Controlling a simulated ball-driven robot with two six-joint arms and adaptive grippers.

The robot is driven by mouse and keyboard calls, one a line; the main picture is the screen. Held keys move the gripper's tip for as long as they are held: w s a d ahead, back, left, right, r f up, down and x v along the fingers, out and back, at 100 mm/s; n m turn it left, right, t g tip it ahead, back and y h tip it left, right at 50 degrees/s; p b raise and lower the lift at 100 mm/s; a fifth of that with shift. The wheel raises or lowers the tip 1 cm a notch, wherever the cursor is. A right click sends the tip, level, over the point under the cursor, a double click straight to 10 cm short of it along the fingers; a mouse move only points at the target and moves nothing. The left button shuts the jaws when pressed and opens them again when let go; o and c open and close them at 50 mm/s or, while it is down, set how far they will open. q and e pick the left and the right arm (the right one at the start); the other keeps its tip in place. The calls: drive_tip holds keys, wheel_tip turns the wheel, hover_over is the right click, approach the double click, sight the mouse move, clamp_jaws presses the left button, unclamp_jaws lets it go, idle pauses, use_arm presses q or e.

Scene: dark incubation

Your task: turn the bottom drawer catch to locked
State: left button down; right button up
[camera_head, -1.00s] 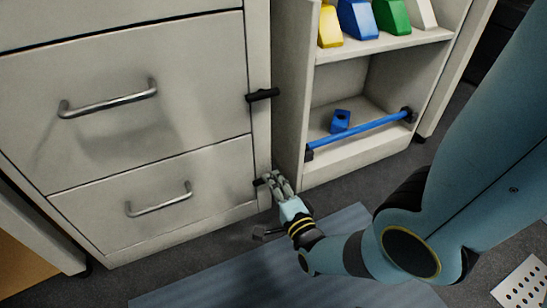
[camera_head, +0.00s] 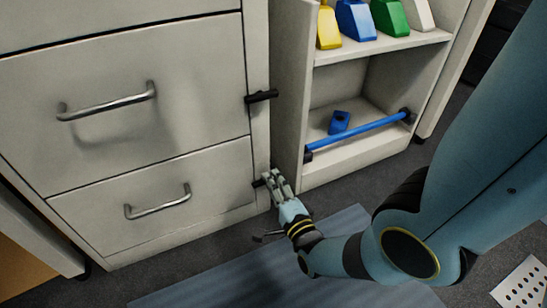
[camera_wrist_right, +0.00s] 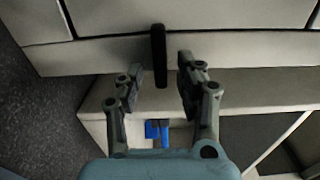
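The bottom drawer (camera_head: 100,210) of the grey cabinet is closed and has a metal bar handle (camera_head: 158,205). In the right wrist view the catch (camera_wrist_right: 158,55) stands as a dark bar between the two fingers, with a gap on each side. My right gripper (camera_head: 271,177) is at the catch, and in the wrist view its fingers (camera_wrist_right: 160,72) are open around the bar. My left gripper is not in view.
A higher drawer (camera_head: 120,105) has its own black catch (camera_head: 262,96) above. A shelf unit (camera_head: 300,110) stands close on the right, with a blue rail (camera_head: 358,131), a blue block (camera_head: 339,122) and coloured bins. A blue-grey mat (camera_head: 215,284) lies on the floor.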

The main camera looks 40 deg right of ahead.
wheel_tip(320, 180, up, 10)
idle(0.7)
idle(0.4)
